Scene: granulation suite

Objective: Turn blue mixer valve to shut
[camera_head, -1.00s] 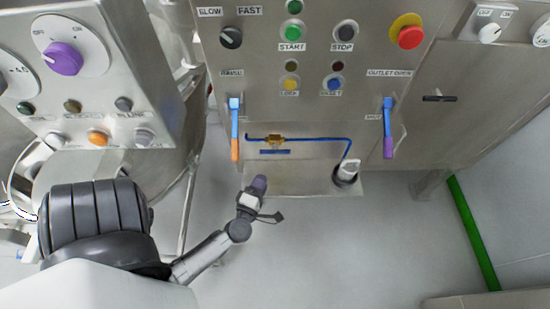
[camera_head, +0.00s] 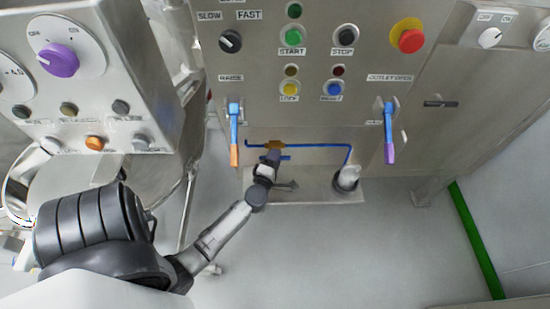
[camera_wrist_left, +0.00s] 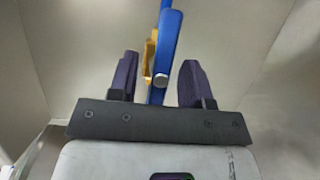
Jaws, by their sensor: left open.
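The mixer valve has a brass body (camera_head: 275,144) on a thin blue pipe (camera_head: 320,147) low on the steel cabinet front. Its blue handle (camera_head: 285,158) shows just below the pipe, partly hidden by my left gripper. In the left wrist view the blue handle (camera_wrist_left: 171,38) stands upright in the picture, beside the yellow brass body (camera_wrist_left: 149,52). My left gripper (camera_head: 272,153) is at the valve. In the left wrist view its two dark fingers (camera_wrist_left: 158,82) are open, one on each side of the handle, with gaps visible. My right gripper is out of view.
Blue levers with an orange tip (camera_head: 234,133) and a purple tip (camera_head: 389,133) flank the valve. Buttons and a red emergency stop (camera_head: 411,41) sit above. The floor below is clear.

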